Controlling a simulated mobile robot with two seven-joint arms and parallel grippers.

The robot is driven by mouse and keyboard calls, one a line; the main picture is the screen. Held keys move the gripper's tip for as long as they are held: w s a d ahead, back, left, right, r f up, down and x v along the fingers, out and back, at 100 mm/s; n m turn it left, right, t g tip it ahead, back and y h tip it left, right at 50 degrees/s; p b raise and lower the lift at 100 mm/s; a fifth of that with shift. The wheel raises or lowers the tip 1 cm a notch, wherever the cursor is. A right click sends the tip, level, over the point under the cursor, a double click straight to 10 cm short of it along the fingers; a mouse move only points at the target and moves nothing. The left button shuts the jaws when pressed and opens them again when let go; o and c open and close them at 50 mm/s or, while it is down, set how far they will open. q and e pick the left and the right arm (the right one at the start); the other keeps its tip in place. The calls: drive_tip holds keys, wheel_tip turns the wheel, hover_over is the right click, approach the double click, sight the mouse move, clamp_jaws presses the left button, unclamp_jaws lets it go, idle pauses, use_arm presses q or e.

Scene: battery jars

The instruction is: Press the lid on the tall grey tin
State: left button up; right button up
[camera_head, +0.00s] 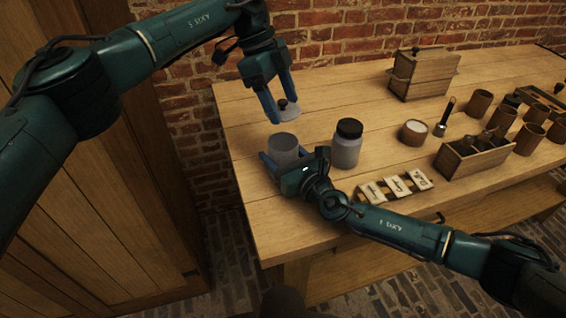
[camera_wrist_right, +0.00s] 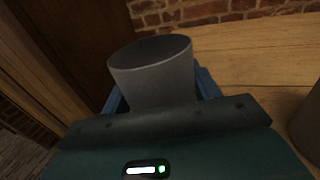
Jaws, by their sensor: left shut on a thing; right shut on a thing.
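A grey tin (camera_head: 284,148) stands at the table's left front, and its open top shows in the right wrist view (camera_wrist_right: 155,80). My right gripper (camera_head: 287,160) is shut around the tin's side from the front, its blue fingers on either side. My left gripper (camera_head: 283,110) points down and is shut on a light grey lid (camera_head: 293,109) with a dark knob. The lid is above the tin's rim in the picture and apart from it; its exact height is hard to tell. The left fingers hide part of the lid.
A grey jar with a black lid (camera_head: 347,146) stands close to the right of the tin. Farther right are a small bowl (camera_head: 413,132), a wooden tray of items (camera_head: 470,160), several brown cups and a lidded wooden box (camera_head: 422,75). Cards (camera_head: 398,186) lie near the front edge.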

drive_tip(key=shift+c, duration=0.9)
use_arm(q)
drive_tip(key=shift+f, duration=2.5)
drive_tip(key=shift+f, duration=0.1)
drive_tip(key=shift+f, duration=0.75)
drive_tip(key=shift+f, duration=0.7)
drive_tip(key=o, duration=1)
drive_tip(key=shift+r, duration=0.15)
drive_tip(key=v, duration=1.1)
drive_tip(key=shift+w+a+r, duration=0.1)
drive_tip(key=shift+a+r, duration=0.1)
drive_tip(key=shift+r, duration=0.15)
